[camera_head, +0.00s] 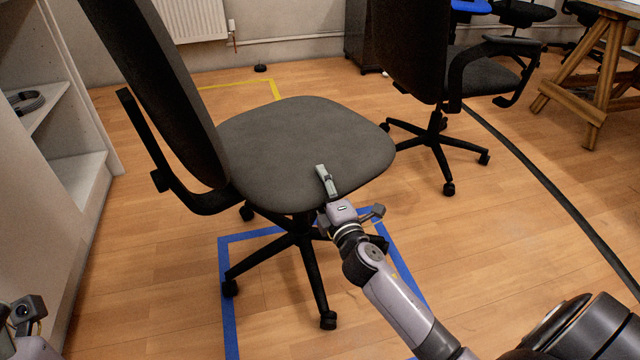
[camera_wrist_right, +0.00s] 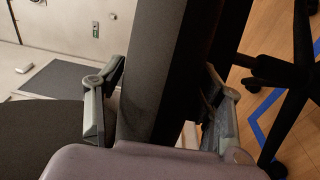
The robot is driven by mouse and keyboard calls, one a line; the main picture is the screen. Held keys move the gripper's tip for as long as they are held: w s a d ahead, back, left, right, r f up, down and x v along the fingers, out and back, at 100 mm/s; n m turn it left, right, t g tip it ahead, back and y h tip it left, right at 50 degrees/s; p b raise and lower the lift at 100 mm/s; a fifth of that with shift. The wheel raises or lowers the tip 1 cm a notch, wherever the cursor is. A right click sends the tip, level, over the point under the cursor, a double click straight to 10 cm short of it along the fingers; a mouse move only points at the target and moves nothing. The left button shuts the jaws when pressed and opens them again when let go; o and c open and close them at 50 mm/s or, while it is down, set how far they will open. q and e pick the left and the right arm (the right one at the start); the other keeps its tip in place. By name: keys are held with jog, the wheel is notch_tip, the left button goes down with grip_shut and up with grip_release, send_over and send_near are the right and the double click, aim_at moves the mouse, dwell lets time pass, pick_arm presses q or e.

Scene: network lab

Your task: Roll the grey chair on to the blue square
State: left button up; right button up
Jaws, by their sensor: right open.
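The grey chair (camera_head: 300,145) stands upright in the head view, its backrest to the left. The blue square (camera_head: 229,325) is a tape outline on the floor under it. One caster is inside the outline, one sits at its left line and one is beyond its far line. My right gripper (camera_head: 325,182) is at the near edge of the seat. In the right wrist view, its open fingers (camera_wrist_right: 160,105) lie on either side of a dark slab, which looks like the seat; contact is unclear. Part of my left wrist shows at the lower left; its fingers are hidden.
A second dark chair (camera_head: 440,110) stands behind on the right. A yellow tape outline (camera_head: 240,84) lies behind the grey chair. White shelving (camera_head: 85,185) stands close on the left. A black cable strip (camera_head: 560,195) crosses the floor at right. A wooden trestle table (camera_head: 598,75) is further back.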

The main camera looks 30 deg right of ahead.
jog(key=shift+w+d, duration=0.15)
jog(key=shift+w, duration=0.7)
jog(key=shift+c, duration=0.4)
grip_shut()
